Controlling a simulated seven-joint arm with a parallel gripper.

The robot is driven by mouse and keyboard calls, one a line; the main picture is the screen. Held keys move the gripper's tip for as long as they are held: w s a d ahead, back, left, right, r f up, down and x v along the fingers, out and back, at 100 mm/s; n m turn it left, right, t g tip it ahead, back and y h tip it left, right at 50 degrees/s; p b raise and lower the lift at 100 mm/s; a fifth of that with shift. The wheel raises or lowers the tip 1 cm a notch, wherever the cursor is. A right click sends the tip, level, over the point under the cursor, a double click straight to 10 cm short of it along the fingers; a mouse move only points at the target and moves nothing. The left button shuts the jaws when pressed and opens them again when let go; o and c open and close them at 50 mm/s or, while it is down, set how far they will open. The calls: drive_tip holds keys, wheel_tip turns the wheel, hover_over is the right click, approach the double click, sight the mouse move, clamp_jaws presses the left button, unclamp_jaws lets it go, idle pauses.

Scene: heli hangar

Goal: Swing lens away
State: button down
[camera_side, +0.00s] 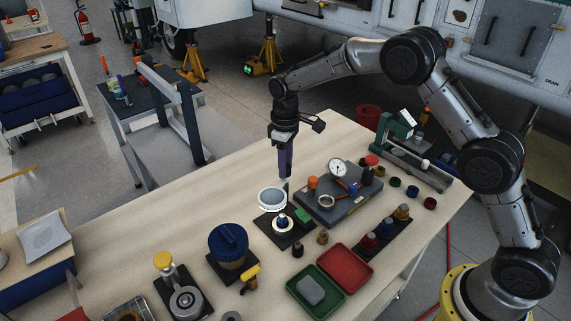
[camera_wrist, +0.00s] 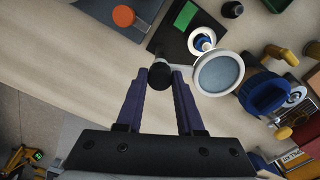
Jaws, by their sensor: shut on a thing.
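The lens (camera_side: 272,197) is a pale blue-grey disc in a white ring, above the bench near its middle. In the wrist view the lens (camera_wrist: 219,74) lies right of my fingertips, joined by a short light arm to a black knob (camera_wrist: 161,76). My gripper (camera_side: 285,178) points down with its purple fingers shut on this knob; the wrist view shows the fingertips (camera_wrist: 163,78) on either side of it. A white ring with a blue-topped piece (camera_wrist: 202,41) sits on a black base plate (camera_wrist: 173,38). In the wrist view the lens is beside that piece, close to it.
A grey block with a dial gauge (camera_side: 338,170) stands just right of my gripper. Green and red trays (camera_side: 318,302) lie in front, and a blue-lidded pot (camera_side: 229,242) stands front left. The bench surface (camera_side: 190,205) left of the lens is clear.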

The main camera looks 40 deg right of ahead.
drive_tip(key=m, duration=0.7)
drive_tip(key=shift+r, duration=0.15)
drive_tip(key=m, duration=0.4)
drive_tip(key=shift+m, duration=1.6)
drive_tip(key=c, duration=0.5)
unclamp_jaws()
wheel_tip(320, 180, up, 14)
drive_tip(key=shift+f, duration=0.15)
